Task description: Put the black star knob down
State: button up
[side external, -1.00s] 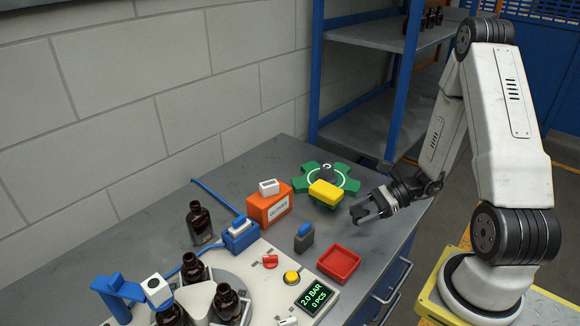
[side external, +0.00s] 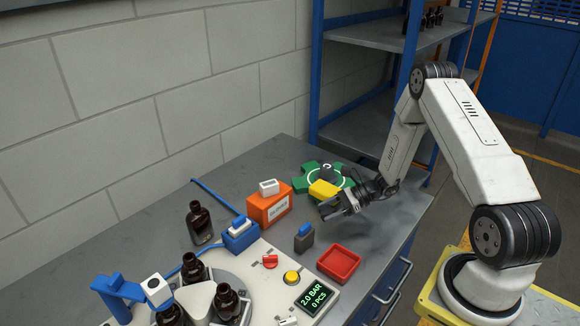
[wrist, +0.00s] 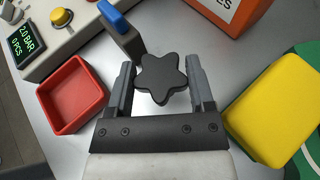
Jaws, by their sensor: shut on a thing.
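The black star knob (wrist: 162,77) shows in the wrist view between the two fingers of my gripper (wrist: 161,88). My gripper is shut on it. In the side external view my gripper (side external: 332,209) is low over the grey table, between the yellow block and the grey block with a blue top. The knob cannot be made out clearly there, and the wrist view does not show whether it touches the table.
A red tray (side external: 339,263) lies in front, and a grey block with a blue top (side external: 304,238) stands left of it. A yellow block (side external: 322,190) is close behind my gripper, by a green star-shaped plate (side external: 307,182). An orange box (side external: 268,208) stands further left.

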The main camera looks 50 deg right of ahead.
aim_at(326, 228)
jog(key=shift+w+f, duration=0.2)
jog(key=shift+w+d+f, duration=0.1)
jog(key=shift+w+f, duration=0.15)
jog(key=shift+f, duration=1.6)
jog(key=shift+f, duration=0.1)
jog(key=o, duration=1)
jog(key=shift+c, duration=0.2)
